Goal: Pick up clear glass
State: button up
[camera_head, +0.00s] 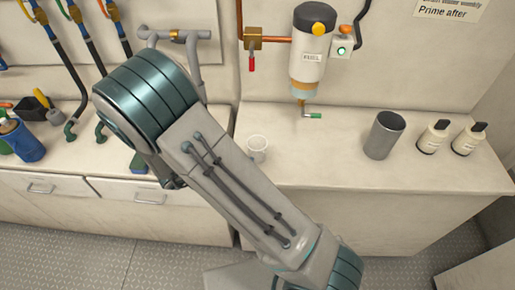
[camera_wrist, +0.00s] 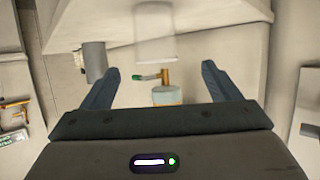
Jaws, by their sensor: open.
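The clear glass (camera_head: 257,148) is a small see-through cup standing upright on the white counter, just right of my arm in the head view. In the wrist view the clear glass (camera_wrist: 154,32) shows at the top centre, beyond the fingertips and between their lines. My gripper (camera_wrist: 160,70) is open, its two dark blue fingers spread wide with nothing held between them. The glass appears apart from both fingers. In the head view my arm covers the gripper, so its height over the counter cannot be told there.
A fuel filter (camera_head: 311,50) with a green-handled drain tap (camera_head: 313,116) hangs on the wall behind the glass. A grey metal cup (camera_head: 384,135) and two white bottles (camera_head: 433,136) (camera_head: 468,139) stand to the right. Hoses and a blue container (camera_head: 22,142) are left. The counter (camera_head: 325,165) right of the glass is clear.

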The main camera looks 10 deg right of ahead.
aim_at(261, 143)
jog(key=x, duration=0.5)
jog(key=shift+d, duration=0.1)
jog(key=x, duration=0.1)
jog(key=p+x, duration=0.1)
jog(key=x, duration=0.3)
jog(key=shift+s+d+r+p, duration=0.2)
jog(key=shift+s+r+p, duration=0.05)
jog(key=shift+r+p, duration=0.1)
jog(key=shift+w+d+f, duration=0.15)
jog(key=c, duration=1.1)
